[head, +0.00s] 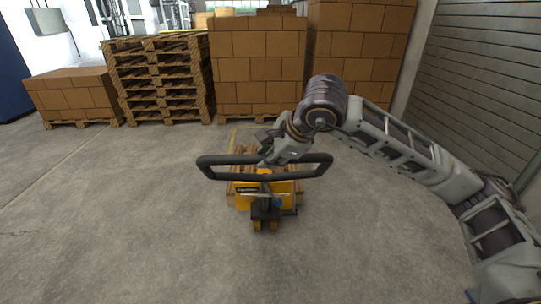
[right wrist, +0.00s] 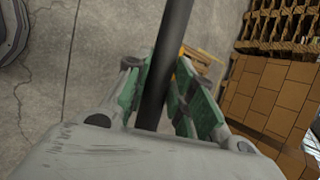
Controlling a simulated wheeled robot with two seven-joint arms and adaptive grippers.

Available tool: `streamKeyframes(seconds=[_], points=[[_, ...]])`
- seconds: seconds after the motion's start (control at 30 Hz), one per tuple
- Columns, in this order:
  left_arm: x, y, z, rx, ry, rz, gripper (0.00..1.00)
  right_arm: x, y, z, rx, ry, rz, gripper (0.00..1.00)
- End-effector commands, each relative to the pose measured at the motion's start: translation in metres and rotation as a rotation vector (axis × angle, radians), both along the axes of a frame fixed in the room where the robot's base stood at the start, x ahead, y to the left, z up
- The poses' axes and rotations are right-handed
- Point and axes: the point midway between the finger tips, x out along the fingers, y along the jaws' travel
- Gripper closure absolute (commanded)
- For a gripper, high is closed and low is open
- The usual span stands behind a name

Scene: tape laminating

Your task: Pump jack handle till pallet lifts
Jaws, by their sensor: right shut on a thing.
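The black loop handle (head: 225,175) of the yellow pallet jack (head: 284,188) stands in the middle of the head view, above the jack body. A wooden pallet (head: 238,168) lies low behind the jack, mostly hidden by it; whether it is off the floor I cannot tell. My right gripper (head: 270,152) reaches in from the right and is shut on the far bar of the handle. In the right wrist view, the dark bar (right wrist: 167,60) runs between the green-padded fingers. My left gripper is not in view.
Tall stacks of brown boxes (head: 258,60) and a stack of empty pallets (head: 160,80) stand at the back. A lower box stack (head: 75,95) is at the back left. A shuttered wall (head: 480,90) is on the right. The concrete floor (head: 110,210) around the jack is clear.

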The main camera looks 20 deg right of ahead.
Motion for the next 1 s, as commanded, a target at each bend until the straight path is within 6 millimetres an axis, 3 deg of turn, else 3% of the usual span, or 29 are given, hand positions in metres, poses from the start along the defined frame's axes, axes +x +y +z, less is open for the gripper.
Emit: streamKeyframes(seconds=[0.5, 0.53, 0.7, 1.0], points=[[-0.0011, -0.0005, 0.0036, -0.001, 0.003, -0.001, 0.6, -0.0012, 0.0004, -0.0056, -0.002, 0.01, 0.002, 1.0], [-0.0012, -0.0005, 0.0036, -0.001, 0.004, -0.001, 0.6, -0.0011, 0.0004, -0.0055, -0.002, 0.009, 0.002, 0.74], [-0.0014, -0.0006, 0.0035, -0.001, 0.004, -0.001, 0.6, -0.0009, 0.0002, -0.0048, -0.003, 0.007, 0.001, 0.54], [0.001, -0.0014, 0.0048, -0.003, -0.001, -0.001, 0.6, -0.001, 0.0002, -0.0035, -0.002, 0.005, 0.001, 0.54]])
